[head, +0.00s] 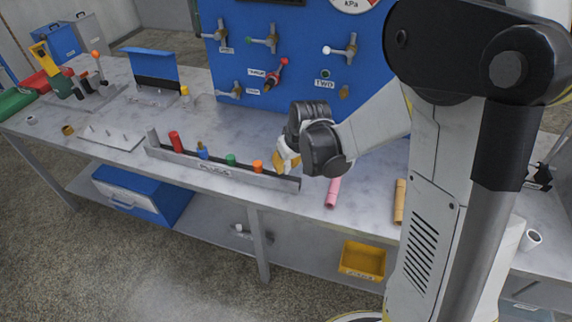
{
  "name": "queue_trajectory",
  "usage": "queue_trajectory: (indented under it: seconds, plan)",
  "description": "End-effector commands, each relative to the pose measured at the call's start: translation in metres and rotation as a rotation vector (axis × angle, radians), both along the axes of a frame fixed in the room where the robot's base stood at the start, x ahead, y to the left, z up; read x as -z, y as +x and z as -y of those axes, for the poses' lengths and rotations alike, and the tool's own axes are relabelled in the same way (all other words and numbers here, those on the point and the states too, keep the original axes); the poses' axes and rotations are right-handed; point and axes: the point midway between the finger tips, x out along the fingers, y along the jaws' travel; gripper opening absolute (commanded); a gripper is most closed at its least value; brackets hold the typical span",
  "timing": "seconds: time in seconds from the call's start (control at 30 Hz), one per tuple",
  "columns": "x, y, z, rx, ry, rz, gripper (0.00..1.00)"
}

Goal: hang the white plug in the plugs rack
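The plugs rack (215,167) is a long, low grey metal tray along the front of the workbench, with a label on its front wall. A red plug (175,141), a blue plug (202,150), a green plug (231,159) and an orange plug (257,166) stand upright in it. My gripper (282,162) is low over the rack's right end, just right of the orange plug. Pale and yellow-orange parts show at its fingertips. I cannot tell whether they are fingers or a held plug, or whether the gripper is open. I cannot clearly identify the white plug.
The blue panel (300,60) with valves stands behind my gripper. A pink tube (333,192) and a tan tube (399,201) lie right of the rack. A pegged plate (112,137) lies left. A yellow bin (363,262) is on the lower shelf.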

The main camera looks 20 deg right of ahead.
Motion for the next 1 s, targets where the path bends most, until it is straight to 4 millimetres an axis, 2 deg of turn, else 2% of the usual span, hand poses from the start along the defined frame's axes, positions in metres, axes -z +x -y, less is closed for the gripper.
queue_trajectory:
  seconds: [0.57, 1.0]
  plan:
    - [0.0, 0.0, 0.0, 0.0, 0.0, 0.0, 0.0]
    - [0.011, 0.0, 0.0, 0.0, 0.0, 0.0, 0.0]
